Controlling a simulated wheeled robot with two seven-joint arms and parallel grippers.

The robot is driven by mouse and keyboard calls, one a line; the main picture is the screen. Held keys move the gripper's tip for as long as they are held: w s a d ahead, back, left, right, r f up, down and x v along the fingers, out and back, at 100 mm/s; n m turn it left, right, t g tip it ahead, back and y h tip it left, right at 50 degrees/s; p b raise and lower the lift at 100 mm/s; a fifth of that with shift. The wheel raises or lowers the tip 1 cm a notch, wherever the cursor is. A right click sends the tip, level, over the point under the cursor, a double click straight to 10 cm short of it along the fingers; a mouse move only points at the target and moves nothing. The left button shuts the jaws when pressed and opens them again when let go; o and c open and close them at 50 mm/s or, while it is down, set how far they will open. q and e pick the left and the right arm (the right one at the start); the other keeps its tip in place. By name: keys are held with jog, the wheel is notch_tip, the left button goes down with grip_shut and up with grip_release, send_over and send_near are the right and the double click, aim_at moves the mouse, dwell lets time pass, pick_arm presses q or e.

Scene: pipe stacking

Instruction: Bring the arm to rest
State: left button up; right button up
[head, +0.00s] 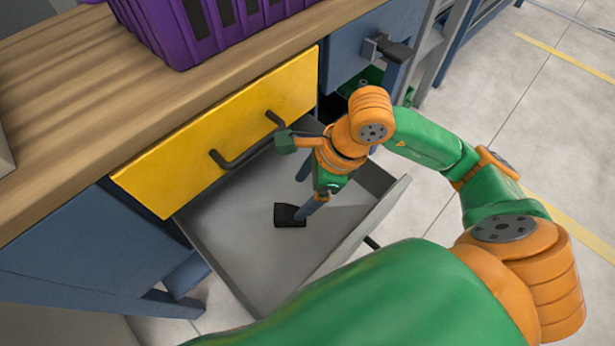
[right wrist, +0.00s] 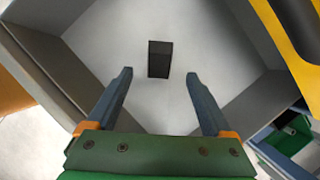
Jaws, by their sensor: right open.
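My right arm (head: 420,140) reaches from the lower right over an open grey drawer (head: 235,264). My right gripper (head: 307,198) points down into that drawer, with blue fingers. In the right wrist view the gripper (right wrist: 159,73) is open, its fingers wide apart with nothing between them. A small black block (head: 289,215) lies on the drawer floor. It also shows in the right wrist view (right wrist: 159,59), beyond the fingertips and apart from them. My left gripper is not in view.
A closed yellow drawer (head: 185,165) with a dark handle (head: 240,155) is just above the open one. A purple crate (head: 180,45) stands on the wooden worktop (head: 60,130). A grey floor (head: 500,100) with yellow lines is clear at the right.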

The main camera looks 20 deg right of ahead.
jog(key=shift+v, duration=1.65)
jog(key=shift+r+p, duration=0.1)
jog(key=shift+p, duration=0.2)
